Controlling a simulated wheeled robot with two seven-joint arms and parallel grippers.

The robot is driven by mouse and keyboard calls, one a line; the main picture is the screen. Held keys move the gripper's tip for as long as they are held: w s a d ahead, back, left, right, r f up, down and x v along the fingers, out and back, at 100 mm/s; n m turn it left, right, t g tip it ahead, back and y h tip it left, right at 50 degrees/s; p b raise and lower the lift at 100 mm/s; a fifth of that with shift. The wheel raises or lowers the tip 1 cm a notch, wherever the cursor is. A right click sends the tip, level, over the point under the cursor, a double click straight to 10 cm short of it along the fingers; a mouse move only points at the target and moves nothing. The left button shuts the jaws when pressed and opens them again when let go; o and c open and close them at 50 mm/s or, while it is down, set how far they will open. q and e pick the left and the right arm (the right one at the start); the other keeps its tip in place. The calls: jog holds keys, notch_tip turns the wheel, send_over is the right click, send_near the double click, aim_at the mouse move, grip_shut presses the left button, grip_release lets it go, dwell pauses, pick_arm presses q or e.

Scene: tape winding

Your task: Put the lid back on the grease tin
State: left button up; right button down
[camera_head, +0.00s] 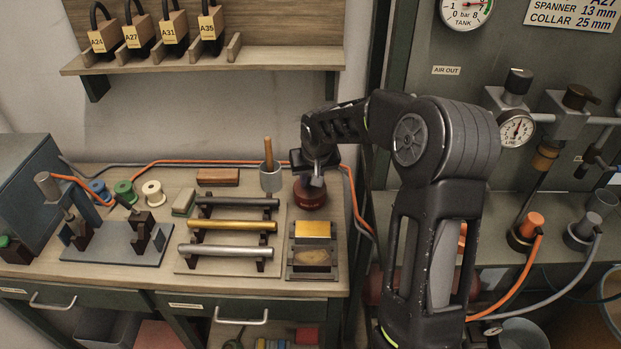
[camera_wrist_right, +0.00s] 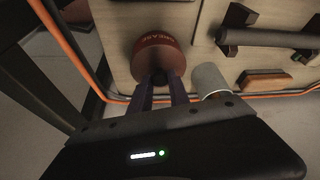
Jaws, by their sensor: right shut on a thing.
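The grease tin (camera_head: 310,201) is a dark red round tin near the back right corner of the bench. In the right wrist view the tin (camera_wrist_right: 152,43) shows its red side with the word GREASE. My right gripper (camera_head: 317,180) points down right above the tin. In the wrist view its fingers (camera_wrist_right: 162,84) are shut on a dark brownish lid (camera_wrist_right: 164,60) at the top of the tin. The lid lines up roughly with the tin; whether it is fully seated I cannot tell. My left gripper is not in view.
A grey cup (camera_head: 271,179) with a wooden-handled tool stands just left of the tin. An orange hose (camera_head: 348,185) runs behind and right of it. A rack of rods (camera_head: 232,225) and a block tray (camera_head: 313,262) lie in front. The bench edge is close on the right.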

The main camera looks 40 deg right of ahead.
jog(key=c, duration=0.7)
grip_release()
jog(key=shift+r, duration=0.1)
jog(key=shift+r+p, duration=2.05)
jog(key=shift+r, duration=1.35)
jog(key=shift+c, duration=0.3)
grip_shut()
